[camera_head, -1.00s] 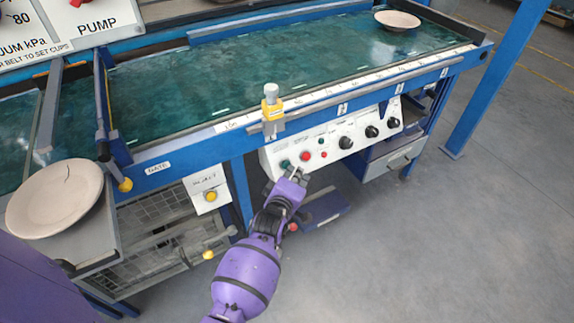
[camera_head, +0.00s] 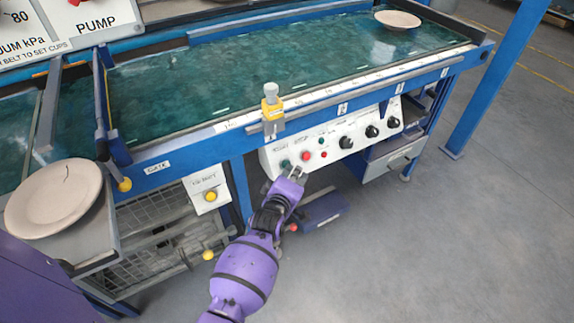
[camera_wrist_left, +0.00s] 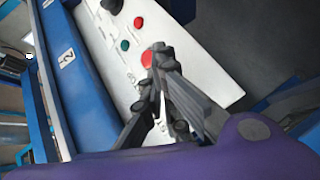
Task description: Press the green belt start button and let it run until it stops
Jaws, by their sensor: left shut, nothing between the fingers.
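A white control panel (camera_head: 365,136) hangs on the front of the blue belt frame. A larger green button (camera_head: 285,165) sits at its left end, beside a larger red button (camera_head: 305,155). My left gripper (camera_head: 292,173) is shut and empty, just below and in front of the green button; a small gap seems to show, but contact is hard to judge. In the left wrist view the shut fingers (camera_wrist_left: 160,62) overlap the edge of the red button (camera_wrist_left: 147,59), and the larger green button is hidden. My right gripper is not in view.
A pale plate (camera_head: 397,20) lies on the green belt (camera_head: 250,70) at the far right end. Another plate (camera_head: 54,198) rests at the left. A yellow-and-grey fitting (camera_head: 271,105) stands on the front rail above the panel. Black knobs (camera_head: 372,131) line the panel's right.

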